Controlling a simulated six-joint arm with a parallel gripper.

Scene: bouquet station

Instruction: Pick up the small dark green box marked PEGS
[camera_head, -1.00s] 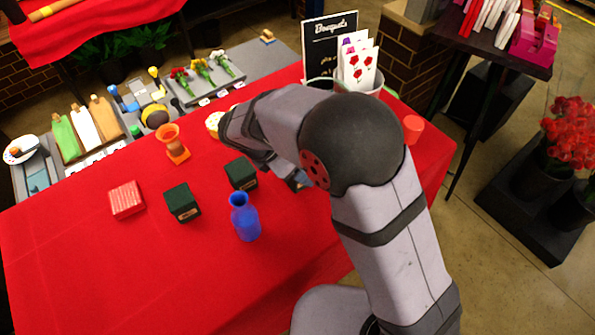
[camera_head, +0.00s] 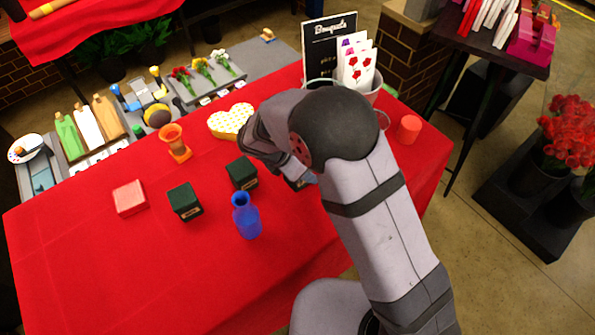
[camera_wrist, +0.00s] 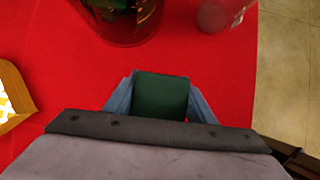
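A dark green box (camera_wrist: 161,96) lies between the two fingers of my gripper (camera_wrist: 160,92) in the wrist view. A finger stands close along each of its sides; I cannot tell whether they press on it. No marking shows on its visible face. In the head view my gripper (camera_head: 300,183) is low over the table's right part, mostly hidden by my arm, and that box is hidden too. Two other dark green boxes, one at the left (camera_head: 185,201) and one nearer my arm (camera_head: 241,173), carry small labels that I cannot read.
A blue vase (camera_head: 246,216) stands left of my gripper. A heart-shaped box (camera_head: 229,121), an orange vase (camera_head: 175,143) and a pink-red block (camera_head: 130,198) are on the red table (camera_head: 110,270). A bucket with cards (camera_head: 370,88) and a red cylinder (camera_head: 408,129) stand at the back right.

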